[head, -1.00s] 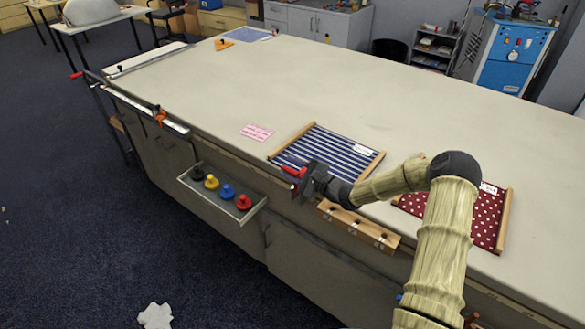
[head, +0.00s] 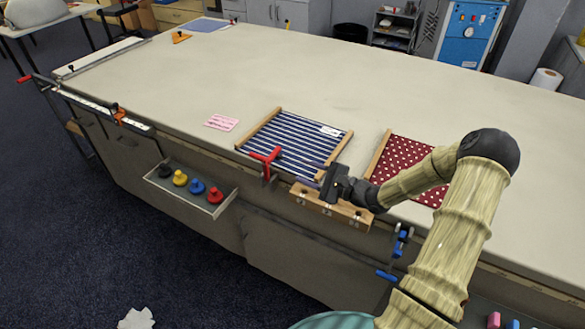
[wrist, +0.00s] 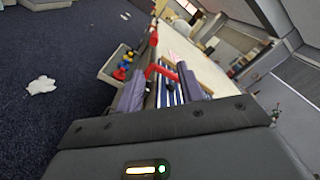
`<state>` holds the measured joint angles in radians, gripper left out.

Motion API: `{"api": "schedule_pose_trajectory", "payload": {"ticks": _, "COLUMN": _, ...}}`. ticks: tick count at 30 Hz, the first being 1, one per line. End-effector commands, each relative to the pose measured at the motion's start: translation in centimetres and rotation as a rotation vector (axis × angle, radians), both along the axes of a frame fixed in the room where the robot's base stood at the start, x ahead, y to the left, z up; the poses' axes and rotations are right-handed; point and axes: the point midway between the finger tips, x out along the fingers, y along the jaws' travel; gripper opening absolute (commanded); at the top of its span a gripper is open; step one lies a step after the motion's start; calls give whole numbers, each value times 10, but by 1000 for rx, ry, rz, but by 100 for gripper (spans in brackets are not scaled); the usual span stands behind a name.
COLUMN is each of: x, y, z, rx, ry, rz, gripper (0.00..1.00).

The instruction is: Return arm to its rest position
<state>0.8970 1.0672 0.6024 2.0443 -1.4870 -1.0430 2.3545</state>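My gripper (head: 312,175) is over the front edge of the table, above a wooden block. Its two dark fingers stand apart in the wrist view (wrist: 160,88), with nothing visibly held between them. My arm is bent and reaches in from the right. A red clamp (head: 266,160) stands at the table edge, left of my gripper and apart from it. Its red handle (wrist: 162,72) shows beyond the fingertips in the wrist view.
On the long table (head: 330,80) lie a blue striped frame (head: 290,140), a red dotted frame (head: 405,155) and a pink card (head: 221,122). A wooden block (head: 345,212), blue clamps (head: 397,245) and a tray (head: 225,205) of coloured knobs line the front. The table's far part is mostly clear.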

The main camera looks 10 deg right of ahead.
Motion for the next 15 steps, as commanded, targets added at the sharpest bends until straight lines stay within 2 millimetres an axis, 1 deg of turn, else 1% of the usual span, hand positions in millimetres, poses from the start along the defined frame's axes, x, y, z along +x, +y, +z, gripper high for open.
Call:
{"api": "schedule_pose_trajectory", "payload": {"ticks": 1, "x": -3, "y": -4, "z": 0, "rx": 0, "ry": 0, "rz": -1, "gripper": 38}}
{"api": "schedule_pose_trajectory", "payload": {"ticks": 4, "x": -8, "y": -8, "z": 0, "rx": -1, "ry": 0, "rz": 1, "gripper": 38}}
{"api": "schedule_pose_trajectory", "payload": {"ticks": 15, "x": -8, "y": -9, "z": 0, "rx": 0, "ry": 0, "rz": 1, "gripper": 38}}
